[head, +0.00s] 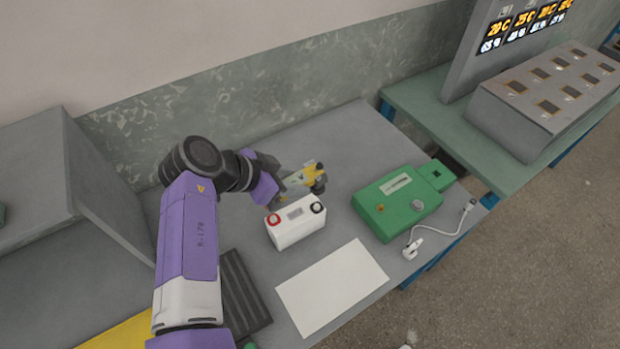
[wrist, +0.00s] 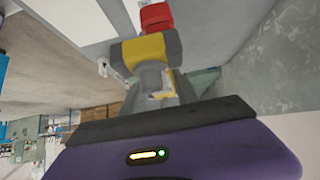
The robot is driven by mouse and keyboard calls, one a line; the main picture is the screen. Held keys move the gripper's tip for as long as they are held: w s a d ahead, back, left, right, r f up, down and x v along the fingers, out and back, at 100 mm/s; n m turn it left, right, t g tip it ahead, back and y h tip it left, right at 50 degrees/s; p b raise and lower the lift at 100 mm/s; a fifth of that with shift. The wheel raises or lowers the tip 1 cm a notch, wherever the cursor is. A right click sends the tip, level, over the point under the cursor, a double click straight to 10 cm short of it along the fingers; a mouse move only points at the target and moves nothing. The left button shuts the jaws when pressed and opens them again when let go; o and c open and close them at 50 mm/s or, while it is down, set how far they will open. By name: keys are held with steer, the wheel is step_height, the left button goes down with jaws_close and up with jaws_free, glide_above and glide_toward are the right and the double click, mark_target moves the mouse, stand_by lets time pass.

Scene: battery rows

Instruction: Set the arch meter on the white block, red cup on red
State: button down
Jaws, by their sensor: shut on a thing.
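The white block (head: 296,226) stands upright on the grey bench, with a red ringed terminal at its left top and a black one at its right top. My gripper (head: 304,179) is shut on the yellow and dark arch meter (head: 316,171), just behind the block in the head view. The meter appears to be held above the bench, apart from the block. In the wrist view the meter (wrist: 143,48) shows a yellow middle, grey ends and a red part beyond it. I cannot make out its cups in the head view.
A green box (head: 398,205) stands right of the block, with a white cable (head: 440,236) beside it. A white sheet (head: 331,286) lies in front. A dark ribbed mat (head: 243,292) lies by my arm. A wall (head: 240,90) bounds the bench behind.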

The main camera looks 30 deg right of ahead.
steer(key=shift+d, duration=0.15)
steer(key=shift+r+p, duration=0.15)
steer(key=shift+p, duration=0.15)
steer(key=shift+f+b, duration=2)
steer(key=shift+f, duration=1)
steer(key=shift+f+b, duration=0.8)
steer(key=shift+f, duration=0.45)
steer(key=c, duration=0.8)
jaws_free()
steer(key=shift+c, duration=0.2)
steer(key=shift+b+v, duration=0.85)
steer(key=shift+v, duration=3.2)
